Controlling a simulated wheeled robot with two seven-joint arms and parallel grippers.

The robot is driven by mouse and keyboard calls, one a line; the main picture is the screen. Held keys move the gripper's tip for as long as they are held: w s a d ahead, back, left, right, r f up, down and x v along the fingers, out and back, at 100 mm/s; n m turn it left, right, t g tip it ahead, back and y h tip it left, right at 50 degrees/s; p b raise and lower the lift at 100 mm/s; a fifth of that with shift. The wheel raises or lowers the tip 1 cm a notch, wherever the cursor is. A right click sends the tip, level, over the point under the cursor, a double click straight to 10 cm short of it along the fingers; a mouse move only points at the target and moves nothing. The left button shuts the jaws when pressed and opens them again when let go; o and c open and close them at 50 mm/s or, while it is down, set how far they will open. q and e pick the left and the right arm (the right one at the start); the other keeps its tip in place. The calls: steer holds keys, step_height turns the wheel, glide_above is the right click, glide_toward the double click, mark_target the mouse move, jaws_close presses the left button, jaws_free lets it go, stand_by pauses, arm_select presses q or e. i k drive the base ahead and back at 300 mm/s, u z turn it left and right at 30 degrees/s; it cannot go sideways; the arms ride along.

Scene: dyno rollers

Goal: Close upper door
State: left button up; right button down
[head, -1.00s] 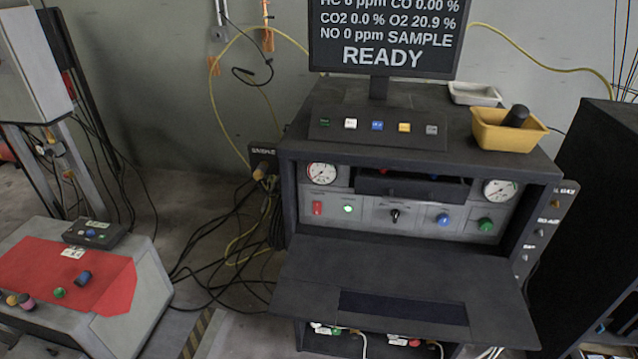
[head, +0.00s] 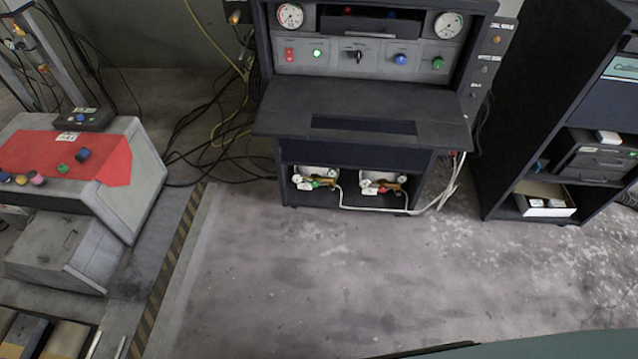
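The upper door (head: 290,125) of the dark cabinet is a wide dark panel with a long recessed slot. It is folded down and open, sticking out toward me below the control panel (head: 345,55). Behind it the panel shows two round gauges, a red switch, a lit green button, a black knob, and blue and green knobs. Neither of my grippers is in view.
Below the door, an open lower compartment (head: 350,199) holds regulators with gauges and hoses. A red-topped grey unit (head: 140,175) stands left, with cables between. A dark shelf rack (head: 530,90) stands right. The floor (head: 330,265) in front is clear.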

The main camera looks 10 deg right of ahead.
mark_target(287, 109)
steer(key=z, duration=0.45)
steer(key=k, duration=0.2)
steer(key=u, duration=1.45)
steer(key=i, duration=0.9)
steer(key=z, duration=0.8)
steer(key=i, duration=0.75)
steer(key=z, duration=0.8)
